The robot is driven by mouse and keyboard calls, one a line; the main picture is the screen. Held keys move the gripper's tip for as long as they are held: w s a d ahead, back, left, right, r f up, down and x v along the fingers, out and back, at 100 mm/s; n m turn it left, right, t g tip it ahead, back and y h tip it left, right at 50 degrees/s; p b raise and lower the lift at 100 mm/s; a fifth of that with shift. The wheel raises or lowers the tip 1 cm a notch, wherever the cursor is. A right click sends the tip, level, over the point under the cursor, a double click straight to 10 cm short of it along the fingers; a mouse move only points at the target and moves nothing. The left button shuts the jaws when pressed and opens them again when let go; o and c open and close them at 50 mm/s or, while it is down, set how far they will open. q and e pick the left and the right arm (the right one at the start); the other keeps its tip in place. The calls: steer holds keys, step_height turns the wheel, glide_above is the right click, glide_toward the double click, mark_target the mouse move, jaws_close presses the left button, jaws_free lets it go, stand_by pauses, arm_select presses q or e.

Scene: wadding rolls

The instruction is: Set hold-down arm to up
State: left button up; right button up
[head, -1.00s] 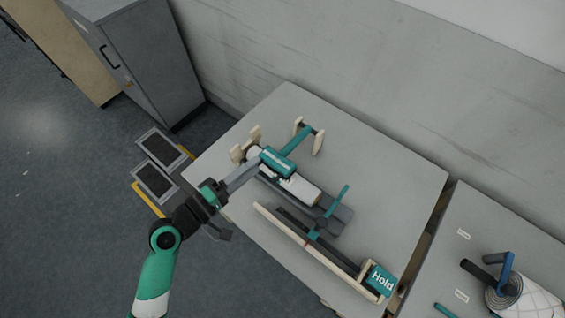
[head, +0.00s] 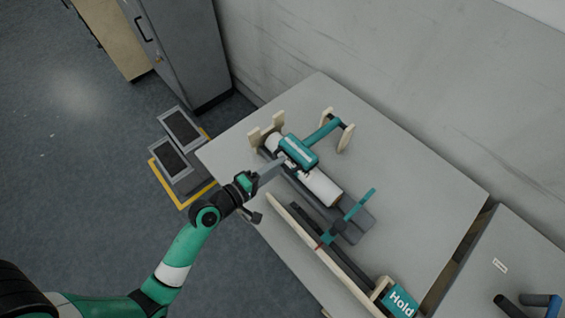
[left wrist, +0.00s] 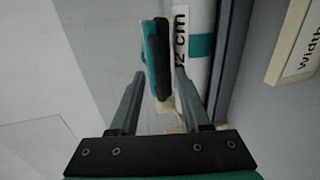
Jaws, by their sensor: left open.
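A teal arm (head: 322,132) runs from a wooden post pair at the back of the table to a wide teal block (head: 298,151) over a white roll (head: 320,188); it looks like the hold-down arm. My left gripper (head: 282,163) reaches in from the left, its fingertips at the block's near side. In the left wrist view, the open fingers (left wrist: 160,76) stand either side of a teal and black piece (left wrist: 157,58), apart from it as far as I can see. The fingertips' depth relative to it is unclear. My right gripper is out of view.
A teal lever (head: 352,210) stands over a dark bar beside a wooden rail (head: 300,238). The table's (head: 420,190) right side is clear. A cabinet (head: 180,50) stands back left.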

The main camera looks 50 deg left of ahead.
arm_select(q)
steer(key=shift+x, duration=1.3)
jaws_close()
stand_by(0.4)
